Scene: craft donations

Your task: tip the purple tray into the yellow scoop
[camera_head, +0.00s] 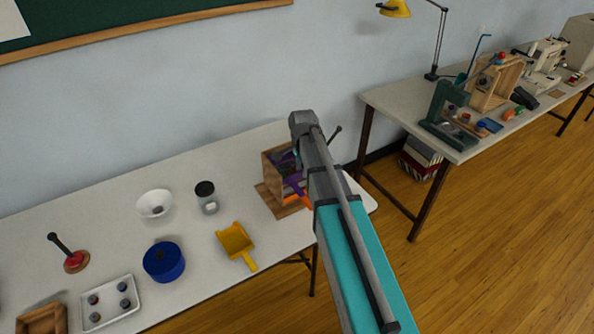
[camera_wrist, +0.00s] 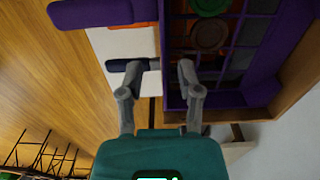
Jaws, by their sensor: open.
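The purple tray (camera_head: 294,180) sits in the wooden rack on the near table, partly hidden by my arm. In the wrist view the purple tray (camera_wrist: 262,92) shows at the right with a gridded floor, and a green disc and a dull brown disc lie on it. A purple handle (camera_wrist: 90,12) reaches out to the left. My gripper (camera_wrist: 160,76) is open and empty, with its right finger close to the tray's edge; I cannot tell if they touch. The yellow scoop (camera_head: 235,239) lies on the table left of the rack, its handle toward the front.
Orange (camera_wrist: 130,38) and dark blue (camera_wrist: 122,66) handles show beside the purple one. Left of the scoop stand a lidded jar (camera_head: 206,197), a white bowl (camera_head: 154,203), a blue pot (camera_head: 164,262) and a white tray (camera_head: 107,319). A second, cluttered table (camera_head: 385,101) stands at the right.

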